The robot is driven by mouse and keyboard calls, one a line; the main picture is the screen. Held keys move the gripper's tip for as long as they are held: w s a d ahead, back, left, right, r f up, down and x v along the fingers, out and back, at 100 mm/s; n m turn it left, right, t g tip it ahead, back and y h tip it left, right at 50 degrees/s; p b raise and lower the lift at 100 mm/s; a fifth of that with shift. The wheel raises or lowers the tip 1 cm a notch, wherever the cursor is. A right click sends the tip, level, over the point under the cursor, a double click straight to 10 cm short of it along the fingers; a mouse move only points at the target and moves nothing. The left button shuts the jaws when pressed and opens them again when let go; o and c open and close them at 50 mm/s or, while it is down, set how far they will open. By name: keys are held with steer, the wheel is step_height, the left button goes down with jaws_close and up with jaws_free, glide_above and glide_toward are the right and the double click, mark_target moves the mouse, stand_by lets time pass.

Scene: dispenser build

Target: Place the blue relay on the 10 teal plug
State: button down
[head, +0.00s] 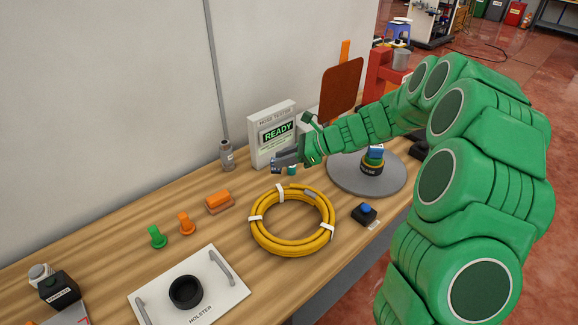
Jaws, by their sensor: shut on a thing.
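My gripper (287,158) is at the end of the green arm, in front of the white hose tester box, with its grey fingers shut. A small dark blue piece (276,169) with a pale mark shows at the fingertips. It looks like the blue relay, held low over the wooden table. A small teal piece (291,170) shows just right of it, under the fingers. It may be the teal plug, but no number is readable. Whether the two pieces touch cannot be told.
A grey turntable (345,177) on the right bears a black base (371,169) with coloured pieces and a blue block (376,151) on top. A yellow hose coil (258,236) lies in front. Orange (186,223) and green (156,237) plugs stand left.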

steer(key=w+d+r+m+t, duration=0.2)
steer(key=d+m+t, duration=0.2)
steer(key=d, duration=0.2)
steer(key=h, duration=0.1)
glide_above(292, 169)
steer(key=d, duration=0.2)
steer(key=shift+f, duration=5.15)
steer(key=shift+w+f, duration=0.2)
steer(key=shift+f, duration=0.55)
steer(key=shift+w+f, duration=0.2)
steer(key=shift+f, duration=0.5)
steer(key=c, duration=0.9)
jaws_free()
steer(key=shift+f, duration=0.1)
steer(key=shift+c, duration=0.2)
steer(key=shift+d, duration=0.1)
